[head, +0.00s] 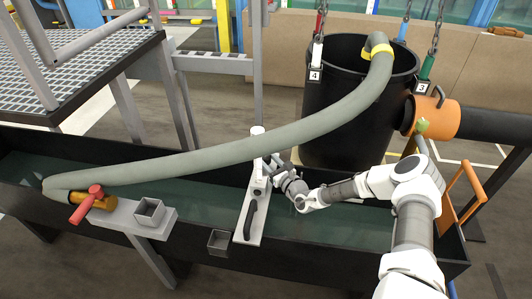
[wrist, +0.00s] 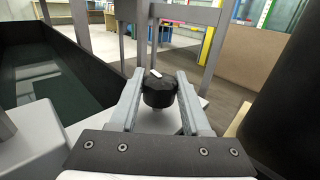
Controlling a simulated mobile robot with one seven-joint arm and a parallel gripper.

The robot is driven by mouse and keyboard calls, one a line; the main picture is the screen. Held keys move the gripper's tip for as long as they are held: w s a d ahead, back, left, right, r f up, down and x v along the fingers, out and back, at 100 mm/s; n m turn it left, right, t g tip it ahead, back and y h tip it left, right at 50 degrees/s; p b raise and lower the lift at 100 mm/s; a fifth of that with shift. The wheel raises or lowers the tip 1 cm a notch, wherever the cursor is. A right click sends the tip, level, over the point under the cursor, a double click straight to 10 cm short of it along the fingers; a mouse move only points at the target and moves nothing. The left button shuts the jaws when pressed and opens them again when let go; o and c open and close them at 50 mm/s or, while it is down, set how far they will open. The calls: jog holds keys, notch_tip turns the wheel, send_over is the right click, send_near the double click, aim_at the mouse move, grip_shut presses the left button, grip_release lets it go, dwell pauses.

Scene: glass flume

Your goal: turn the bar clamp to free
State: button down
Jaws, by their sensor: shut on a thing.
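In the wrist view a black faceted knob (wrist: 158,97) with a white mark on its top sits between the two fingers of my gripper (wrist: 158,80). It appears to be the knob of the bar clamp. My gripper is shut on it. In the head view my gripper (head: 276,162) reaches the far part of a pale crossbar (head: 243,228) that spans the flume, beside a white upright post (head: 258,141). The knob is hidden there by my gripper and wrist. A black curved handle (head: 251,217) lies on the near part of the crossbar.
A thick grey hose (head: 220,153) arches over the flume (head: 120,232) from a black tank (head: 338,125). A red-handled valve (head: 86,203) is at the left. An orange pipe fitting (head: 436,117) and orange frame (head: 466,188) stand at the right, close to my arm.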

dwell(0.3)
jog(key=shift+c, duration=1.9)
grip_release()
jog(key=shift+s, duration=0.1)
jog(key=p+v, duration=0.3)
jog(key=v, duration=1.4)
jog(key=shift+s, duration=0.15)
